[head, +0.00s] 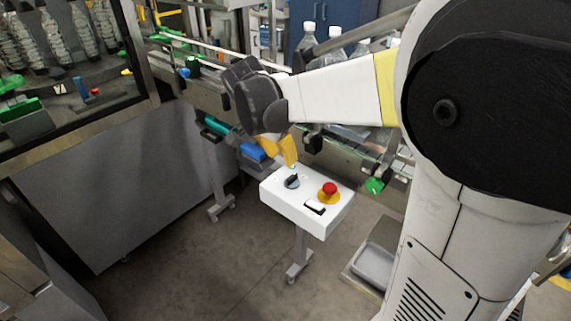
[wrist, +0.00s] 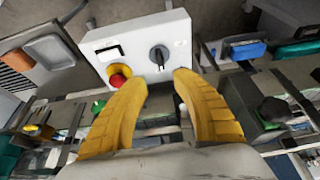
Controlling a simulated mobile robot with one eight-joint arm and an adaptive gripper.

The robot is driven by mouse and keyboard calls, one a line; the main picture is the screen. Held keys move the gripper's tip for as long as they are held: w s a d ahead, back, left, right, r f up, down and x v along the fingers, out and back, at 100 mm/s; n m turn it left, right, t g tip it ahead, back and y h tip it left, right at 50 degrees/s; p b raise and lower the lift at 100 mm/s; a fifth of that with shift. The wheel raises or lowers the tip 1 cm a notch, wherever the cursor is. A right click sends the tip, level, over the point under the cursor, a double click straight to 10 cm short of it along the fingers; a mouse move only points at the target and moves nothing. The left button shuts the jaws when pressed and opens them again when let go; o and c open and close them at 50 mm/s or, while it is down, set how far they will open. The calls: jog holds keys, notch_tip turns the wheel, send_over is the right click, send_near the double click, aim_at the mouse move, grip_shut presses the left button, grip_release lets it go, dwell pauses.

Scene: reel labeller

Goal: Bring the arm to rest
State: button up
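My gripper (head: 279,150) has yellow fingers and hangs over the back edge of a white control box. In the wrist view my gripper (wrist: 160,88) is open, with its two fingers apart and nothing between them. The white control box (head: 281,207) stands on a post and carries a black rotary knob (head: 292,181), a red mushroom button (head: 330,188) on a yellow base and a black-and-white rocker switch (head: 315,207). In the wrist view the knob (wrist: 159,55) and red button (wrist: 119,75) lie beyond the fingertips, apart from them. My arm is bent, reaching left in the head view.
A conveyor (head: 345,151) with clear bottles (head: 308,37) runs behind the box. A machine cabinet (head: 150,190) with a window stands at the left. A grey tray (head: 375,264) lies low at the right of the post. The floor (head: 200,270) in front is clear.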

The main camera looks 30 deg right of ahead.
jog(key=shift+a+r, duration=0.15)
jog(key=shift+r, duration=0.2)
jog(key=s+a+f+n+t+y+b, duration=0.2)
jog(key=s+a+f+n+b, duration=0.1)
jog(key=s+a+n, duration=0.2)
jog(key=s+a+f+n+t+y+b, duration=0.2)
jog(key=s+a+n, duration=0.4)
jog(key=s+n, duration=0.3)
jog(key=shift+s+f+t+b, duration=0.8)
jog(key=shift+s+f, duration=0.1)
jog(key=shift+s, duration=0.3)
